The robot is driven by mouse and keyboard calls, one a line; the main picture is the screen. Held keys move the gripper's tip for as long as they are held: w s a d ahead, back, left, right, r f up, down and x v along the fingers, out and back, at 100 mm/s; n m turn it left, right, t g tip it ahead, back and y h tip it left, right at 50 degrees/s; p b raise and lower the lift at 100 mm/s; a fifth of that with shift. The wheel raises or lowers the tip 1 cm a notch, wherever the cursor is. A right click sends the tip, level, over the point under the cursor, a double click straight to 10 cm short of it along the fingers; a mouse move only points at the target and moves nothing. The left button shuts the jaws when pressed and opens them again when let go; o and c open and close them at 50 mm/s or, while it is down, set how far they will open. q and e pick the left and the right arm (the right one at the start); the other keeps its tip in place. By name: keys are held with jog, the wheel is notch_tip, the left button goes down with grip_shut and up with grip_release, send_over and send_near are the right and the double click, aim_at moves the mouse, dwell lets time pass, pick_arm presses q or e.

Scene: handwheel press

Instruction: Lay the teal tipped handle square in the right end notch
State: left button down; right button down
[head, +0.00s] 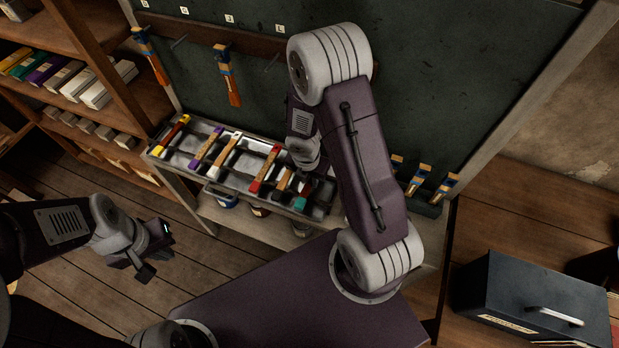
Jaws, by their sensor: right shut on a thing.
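The teal tipped handle (302,201) is at the right end of the metal notched rack (190,168). Its teal tip shows at the front; the rest is mostly hidden by my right arm and gripper. My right gripper (316,190) is dark, largely covered by its own arm, and shut on this handle low over the rack's right end. I cannot tell whether the handle touches the notch or is square in it. My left gripper (158,252) is open and empty, well in front of the rack, over the floor.
Yellow (174,134), purple (206,148), white (223,155) and red (264,170) tipped handles lie across the rack left of the teal one. Brushes hang on the green board (440,90) behind. A dark box (530,300) stands at right. Floor around my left gripper is clear.

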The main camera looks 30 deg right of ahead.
jog(key=c, duration=0.7)
grip_release()
jog(key=shift+c, duration=0.2)
notch_tip(320, 180, up, 7)
jog(key=p, duration=0.7)
jog(key=shift+r+p, duration=0.15)
jog(key=shift+p, duration=0.15)
